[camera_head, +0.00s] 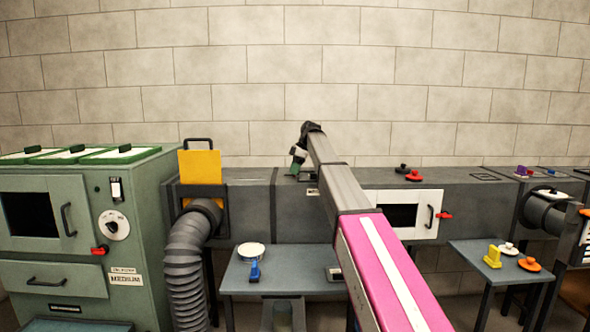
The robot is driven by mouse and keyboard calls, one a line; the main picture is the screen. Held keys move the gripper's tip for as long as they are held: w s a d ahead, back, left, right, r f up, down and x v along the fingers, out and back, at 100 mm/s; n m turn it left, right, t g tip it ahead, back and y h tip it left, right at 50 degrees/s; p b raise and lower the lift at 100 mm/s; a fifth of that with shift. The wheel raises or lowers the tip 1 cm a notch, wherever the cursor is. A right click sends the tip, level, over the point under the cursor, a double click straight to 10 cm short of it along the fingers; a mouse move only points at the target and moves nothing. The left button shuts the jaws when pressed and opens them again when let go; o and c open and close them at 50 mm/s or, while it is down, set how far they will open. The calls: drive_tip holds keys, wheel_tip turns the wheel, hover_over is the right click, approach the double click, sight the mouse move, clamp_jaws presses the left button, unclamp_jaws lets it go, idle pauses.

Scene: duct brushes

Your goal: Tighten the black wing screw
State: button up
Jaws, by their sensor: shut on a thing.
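My gripper (295,170) is small in the view, at the end of my arm, and points down at the top of the grey duct (245,190). Its jaws are shut on a small dark thing at the duct's top, mostly hidden by the fingers. I cannot tell whether this is the black wing screw. A black knob-like piece, possibly a wing screw (403,168), stands on the duct top further right, apart from my gripper. A red one (413,176) is beside it.
A green cabinet (85,220) stands at left, beside a ribbed hose (187,255) and yellow plate (199,167). A blue brush (254,270) is on the middle table (296,285). The right table (470,252) holds yellow, white and orange pieces. My arm hides part of the duct.

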drive_tip(key=m+t, duration=0.1)
drive_tip(key=m, duration=0.2)
drive_tip(key=shift+s+m+h, duration=0.15)
drive_tip(key=shift+m+h, duration=0.15)
drive_tip(key=shift+m, duration=0.1)
drive_tip(key=m+t, duration=0.2)
drive_tip(key=m, duration=0.2)
drive_tip(key=shift+m+h, duration=0.3)
drive_tip(key=shift+h, duration=0.1)
drive_tip(key=m+t+h, duration=0.1)
drive_tip(key=m, duration=0.3)
drive_tip(key=shift+a, duration=0.15)
drive_tip(key=m+h, duration=0.2)
drive_tip(key=m, duration=0.3)
drive_tip(key=m+h, duration=0.2)
drive_tip(key=m, duration=0.2)
drive_tip(key=shift+a+m, duration=0.15)
drive_tip(key=shift+m, duration=0.15)
drive_tip(key=m, duration=0.2)
drive_tip(key=m+g+h, duration=0.1)
drive_tip(key=m, duration=0.1)
drive_tip(key=shift+h, duration=0.3)
drive_tip(key=m+g, duration=0.1)
drive_tip(key=m, duration=0.3)
drive_tip(key=shift+m+h, duration=0.3)
drive_tip(key=shift+m, duration=0.1)
drive_tip(key=shift+m+g+h, duration=0.3)
drive_tip(key=shift+m+g, duration=0.6)
drive_tip(key=shift+m, duration=1.1)
